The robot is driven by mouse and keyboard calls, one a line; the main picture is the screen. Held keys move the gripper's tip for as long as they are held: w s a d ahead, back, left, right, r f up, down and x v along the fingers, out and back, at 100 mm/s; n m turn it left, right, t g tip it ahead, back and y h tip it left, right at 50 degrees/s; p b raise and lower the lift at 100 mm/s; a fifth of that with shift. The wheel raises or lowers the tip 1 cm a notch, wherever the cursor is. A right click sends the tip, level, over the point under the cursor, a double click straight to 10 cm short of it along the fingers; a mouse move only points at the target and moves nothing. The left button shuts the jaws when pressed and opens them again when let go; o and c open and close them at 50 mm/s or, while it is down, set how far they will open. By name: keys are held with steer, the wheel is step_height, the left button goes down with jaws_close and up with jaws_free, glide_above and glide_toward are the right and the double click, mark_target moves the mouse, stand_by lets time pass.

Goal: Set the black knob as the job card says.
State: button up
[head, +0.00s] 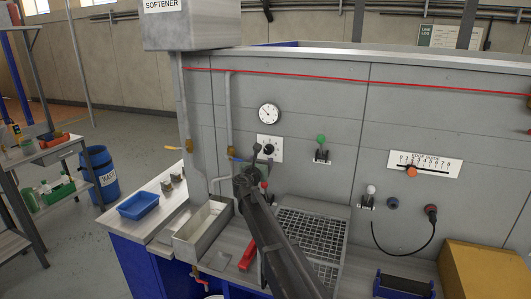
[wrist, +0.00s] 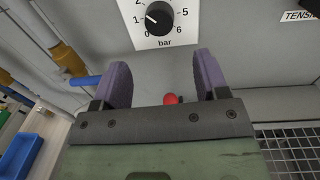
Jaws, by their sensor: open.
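The black knob (wrist: 159,18) sits on a white dial plate (wrist: 184,38) marked in bar, with numbers up to 6 visible. Its white pointer line points to the upper left, close to the 1. In the head view the knob (head: 269,149) is on the grey panel under a round gauge. My gripper (wrist: 162,70) is open and empty, with its two purple-grey fingers apart, below the dial plate in the wrist view. In the head view my gripper (head: 254,164) is in front of the panel, just left of and below the knob. No job card is readable.
A red knob (wrist: 171,99) shows between my fingers. A green-topped lever (head: 321,140) is right of the knob. Pipes with a brass valve (head: 231,150) stand left. A metal trough (head: 202,230) and wire grid (head: 312,232) lie below. A small notice (head: 449,37) hangs far back.

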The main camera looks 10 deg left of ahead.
mark_target(267, 151)
steer(key=w, duration=0.3)
steer(key=w+d, duration=0.1)
steer(key=w, duration=0.4)
steer(key=shift+w+d, duration=0.25)
steer(key=shift+w, duration=0.15)
steer(key=c, duration=0.9)
steer(key=shift+m, duration=0.3)
steer(key=m, duration=0.4)
steer(key=shift+a, duration=0.1)
steer(key=shift+m+b, duration=0.35)
steer(key=shift+m, duration=1.85)
